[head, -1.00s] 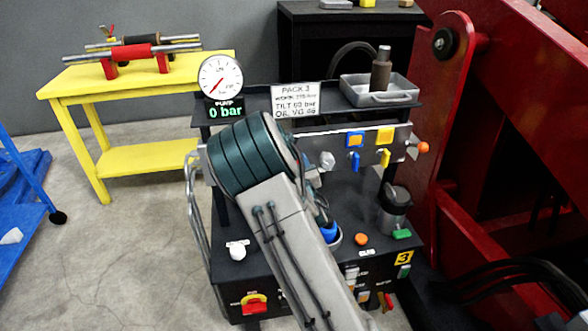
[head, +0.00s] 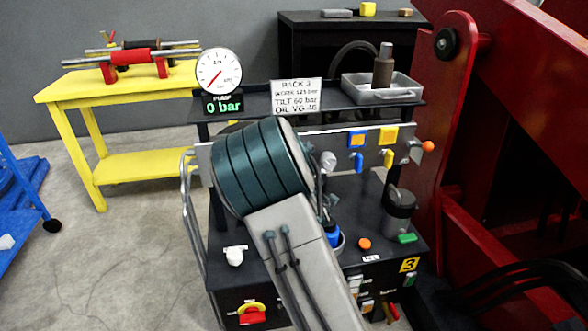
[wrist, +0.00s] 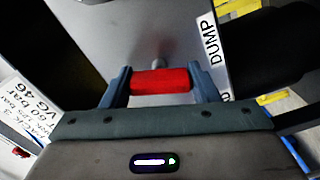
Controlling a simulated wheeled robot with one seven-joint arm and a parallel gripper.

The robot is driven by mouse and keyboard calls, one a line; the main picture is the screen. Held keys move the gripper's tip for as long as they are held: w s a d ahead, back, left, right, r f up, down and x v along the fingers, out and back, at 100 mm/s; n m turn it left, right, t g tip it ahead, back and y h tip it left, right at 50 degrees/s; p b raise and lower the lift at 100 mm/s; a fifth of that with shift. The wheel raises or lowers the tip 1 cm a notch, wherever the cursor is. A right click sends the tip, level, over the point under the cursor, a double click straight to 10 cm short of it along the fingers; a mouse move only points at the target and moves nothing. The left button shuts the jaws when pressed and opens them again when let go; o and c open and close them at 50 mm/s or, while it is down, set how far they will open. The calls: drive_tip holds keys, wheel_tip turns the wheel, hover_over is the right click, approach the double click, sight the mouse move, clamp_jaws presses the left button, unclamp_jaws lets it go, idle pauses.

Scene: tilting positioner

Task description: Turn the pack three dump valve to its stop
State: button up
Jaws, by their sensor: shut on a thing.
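The dump valve's red handle (wrist: 162,82) is in the middle of the wrist view, on a short stem coming from a grey metal panel (wrist: 135,40). A white "DUMP" label (wrist: 211,40) is on the panel to its right. My gripper (wrist: 160,74) is shut on the red handle, with one blue-grey finger at each end of it. In the head view my arm hides the valve and the gripper. The pack (head: 377,221) is a black unit with a "PACK 3" sign (head: 297,96) and a yellow "3" tag (head: 409,265).
A pressure gauge (head: 218,76) stands above a display (head: 223,104) reading 0 bar. A grey tray (head: 370,91), a grey jug (head: 400,207) and coloured knobs are near my arm. A red steel frame (head: 480,120) rises at right. A yellow bench (head: 130,165) stands at left.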

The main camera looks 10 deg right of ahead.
drive_tip(key=shift+n+b, duration=0.45)
drive_tip(key=shift+n, duration=1.45)
drive_tip(key=o, duration=1)
drive_tip(key=shift+a, duration=0.1)
drive_tip(key=shift+s, duration=0.1)
